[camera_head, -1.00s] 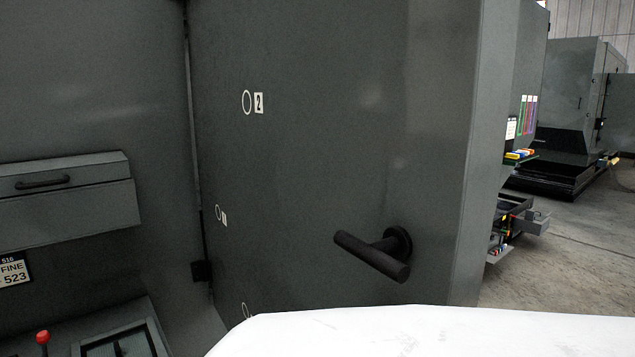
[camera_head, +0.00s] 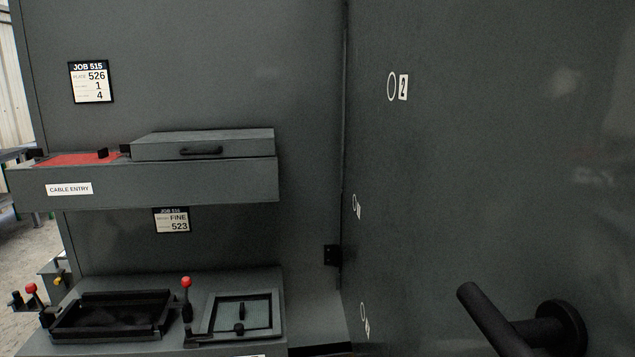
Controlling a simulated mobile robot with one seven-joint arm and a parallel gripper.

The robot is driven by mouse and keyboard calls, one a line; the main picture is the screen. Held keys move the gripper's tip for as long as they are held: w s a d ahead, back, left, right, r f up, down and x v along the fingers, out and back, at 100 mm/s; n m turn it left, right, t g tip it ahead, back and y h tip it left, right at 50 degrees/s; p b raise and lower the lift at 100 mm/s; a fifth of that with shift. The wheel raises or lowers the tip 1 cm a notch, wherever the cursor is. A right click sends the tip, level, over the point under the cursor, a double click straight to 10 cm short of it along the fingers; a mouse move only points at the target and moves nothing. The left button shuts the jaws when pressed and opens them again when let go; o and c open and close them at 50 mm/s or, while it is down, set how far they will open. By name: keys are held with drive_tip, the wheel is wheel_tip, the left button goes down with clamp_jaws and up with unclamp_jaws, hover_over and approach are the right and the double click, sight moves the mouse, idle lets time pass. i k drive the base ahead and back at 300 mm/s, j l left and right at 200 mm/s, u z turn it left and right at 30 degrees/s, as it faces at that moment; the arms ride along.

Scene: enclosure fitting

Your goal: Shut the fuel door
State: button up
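A large dark grey door panel (camera_head: 500,180) fills the right of the head view. It meets the grey cabinet wall (camera_head: 200,60) at a vertical seam, with a black hinge (camera_head: 332,255) low on that seam, and it stands at an angle to the wall. A black bar handle (camera_head: 490,318) on a round mount sits at the lower right of the panel. No label naming it the fuel door shows, and its outer edge is out of the picture. My gripper is not in view.
A shelf marked CABLE ENTRY (camera_head: 140,188) juts from the wall, with a grey lid (camera_head: 203,145) and a red surface (camera_head: 75,160). Below, a ledge holds a black tray frame (camera_head: 112,314), a small hatch (camera_head: 240,314) and red-knobbed levers (camera_head: 187,283). Open floor shows far left.

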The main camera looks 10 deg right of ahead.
sight(506, 165)
drive_tip(key=z, duration=0.45)
drive_tip(key=j+z, duration=0.1)
drive_tip(key=j, duration=0.45)
drive_tip(key=k+j, duration=0.15)
drive_tip(key=j, duration=0.4)
drive_tip(key=k+j+z, duration=0.15)
drive_tip(key=j, duration=0.4)
